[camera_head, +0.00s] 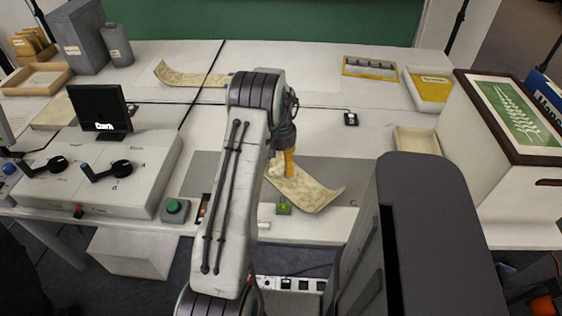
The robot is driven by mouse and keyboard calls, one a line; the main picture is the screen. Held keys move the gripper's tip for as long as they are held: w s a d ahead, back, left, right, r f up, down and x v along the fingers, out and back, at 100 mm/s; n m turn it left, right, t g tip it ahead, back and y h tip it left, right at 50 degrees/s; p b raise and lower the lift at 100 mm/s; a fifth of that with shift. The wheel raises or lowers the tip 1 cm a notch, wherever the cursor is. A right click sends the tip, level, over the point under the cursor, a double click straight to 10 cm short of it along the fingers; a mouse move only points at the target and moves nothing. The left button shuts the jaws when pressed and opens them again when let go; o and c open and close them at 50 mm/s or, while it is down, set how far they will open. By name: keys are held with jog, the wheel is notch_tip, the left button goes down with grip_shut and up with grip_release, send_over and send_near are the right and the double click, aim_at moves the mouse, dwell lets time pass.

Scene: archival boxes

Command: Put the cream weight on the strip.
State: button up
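A curled cream-patterned strip (316,195) lies on a grey mat at the middle front of the table, its right end lifting. My gripper (289,176) points down over the strip, with yellow-orange fingers close to its surface. I cannot tell whether the fingers touch it, or whether they are open or shut. Part of the strip's left side is hidden behind my arm. I cannot make out the cream weight for certain; a small pale block (264,225) by the front edge is partly behind my arm. A second patterned strip (190,78) lies at the back left.
A console with levers (115,175) and a green button (173,206) are to the left. A large white box (490,145) stands right. The back middle table is mostly clear.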

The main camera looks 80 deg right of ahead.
aim_at(281, 161)
notch_tip(281, 161, up, 12)
jog(key=w+a+r+n, duration=0.2)
jog(key=w+a+r, duration=0.1)
jog(key=w, duration=0.5)
jog(key=w+a+r+n, duration=0.1)
jog(key=w+a+r, duration=0.25)
jog(key=w, duration=0.35)
jog(key=w+a+r+n+h, duration=0.1)
jog(key=w+a+r+n, duration=0.1)
jog(key=w+a, duration=0.45)
jog(key=w+a+r+n, duration=0.25)
jog(key=w+a, duration=0.25)
jog(key=a, duration=0.3)
jog(key=w+a+r+n+t, duration=0.2)
jog(key=a+n, duration=0.2)
jog(key=a, duration=1.1)
jog(key=s+a+f+n, duration=0.1)
jog(key=s+a+n, duration=0.1)
jog(key=s+a, duration=0.2)
jog(key=s+a+f+n+t+y, duration=0.1)
jog(key=s+a+f+n, duration=0.1)
jog(key=a, duration=0.9)
jog(key=shift+s+n+b, duration=0.3)
jog(key=shift+s+n, duration=0.55)
jog(key=shift+s, duration=0.35)
